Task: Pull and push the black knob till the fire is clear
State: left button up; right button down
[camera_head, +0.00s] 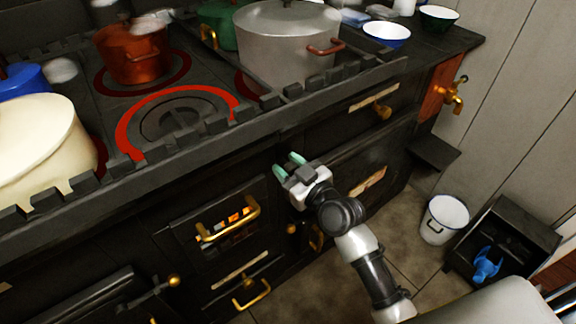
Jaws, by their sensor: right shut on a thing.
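My right gripper (288,165) reaches in from the lower right to the dark front of the stove (150,212), just below its top rail. Its two teal fingertips are shut on the black knob, which is hard to make out against the black stove front. The fire (236,224) glows orange behind a small barred grate with a brass handle (229,219), to the left of and below the gripper. My left gripper is not in view.
A grey pot (287,50), a copper pot (134,55) and a cream pot (42,150) stand on the hob above. A red-ringed burner (178,118) is bare. A brass tap (452,94) juts out at right. A white bucket (444,219) stands on the floor.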

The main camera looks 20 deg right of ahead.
jog(key=shift+s+d, duration=0.1)
jog(key=shift+s, duration=0.2)
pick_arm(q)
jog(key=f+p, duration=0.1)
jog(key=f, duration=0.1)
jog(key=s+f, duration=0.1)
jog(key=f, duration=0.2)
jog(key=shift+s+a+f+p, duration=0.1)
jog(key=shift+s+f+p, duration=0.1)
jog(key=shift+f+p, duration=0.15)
pick_arm(e)
jog(key=v, duration=0.6)
jog(key=c, duration=0.7)
grip_release()
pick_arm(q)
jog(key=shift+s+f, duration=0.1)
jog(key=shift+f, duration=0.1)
pick_arm(e)
jog(key=v, duration=1.1)
jog(key=shift+c, duration=0.3)
